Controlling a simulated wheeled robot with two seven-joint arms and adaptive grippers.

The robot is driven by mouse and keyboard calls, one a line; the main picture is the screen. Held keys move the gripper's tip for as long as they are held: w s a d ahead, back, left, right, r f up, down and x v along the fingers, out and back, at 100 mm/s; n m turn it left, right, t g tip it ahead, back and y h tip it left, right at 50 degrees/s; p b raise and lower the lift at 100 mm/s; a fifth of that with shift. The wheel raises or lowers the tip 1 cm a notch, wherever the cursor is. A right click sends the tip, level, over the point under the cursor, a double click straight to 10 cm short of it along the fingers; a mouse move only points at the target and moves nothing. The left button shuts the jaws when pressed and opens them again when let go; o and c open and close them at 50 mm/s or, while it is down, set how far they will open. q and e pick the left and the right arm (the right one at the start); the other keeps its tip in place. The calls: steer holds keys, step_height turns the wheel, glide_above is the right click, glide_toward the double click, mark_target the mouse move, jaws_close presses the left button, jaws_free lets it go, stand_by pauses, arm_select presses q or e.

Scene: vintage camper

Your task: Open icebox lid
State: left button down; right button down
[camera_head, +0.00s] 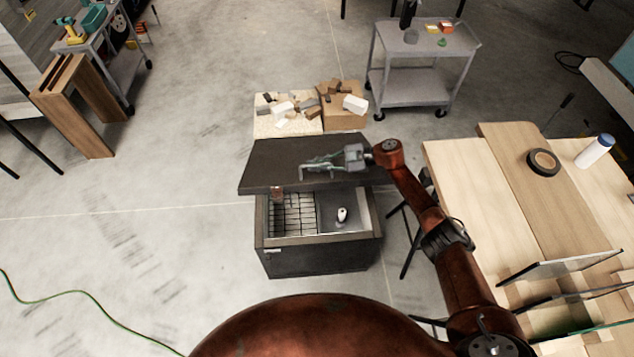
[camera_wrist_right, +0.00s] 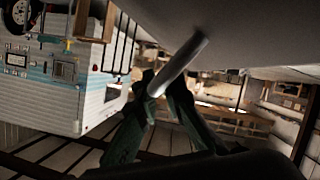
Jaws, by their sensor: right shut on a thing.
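The icebox (camera_head: 318,262) is a dark chest on the floor in the middle of the head view. Its dark lid (camera_head: 262,160) is raised and tilted back at the rear, so the inside shows. My right gripper (camera_head: 308,167) is over the lid's top face. In the right wrist view, the fingers (camera_wrist_right: 165,90) are shut on a pale bar-shaped handle (camera_wrist_right: 190,62) that sticks out from the lid (camera_wrist_right: 245,30). My left gripper is not in view.
Inside the icebox are a wire rack (camera_head: 292,215) and a small white item (camera_head: 342,214). Boxes with blocks (camera_head: 342,117) stand behind it. A wooden workbench (camera_head: 470,175) is at the right, and a grey cart (camera_head: 415,85) is behind. The floor at left is mostly clear.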

steer(key=shift+m, duration=0.3)
steer(key=shift+w+r, duration=0.7)
steer(key=shift+r, duration=0.15)
steer(key=shift+w+r, duration=0.65)
steer(key=shift+r, duration=0.2)
steer(key=c, duration=2)
jaws_free()
steer(key=shift+f, duration=0.1)
steer(key=shift+c, duration=0.2)
steer(key=v, duration=1.2)
steer(key=shift+w, duration=0.1)
steer(key=shift+c, duration=0.6)
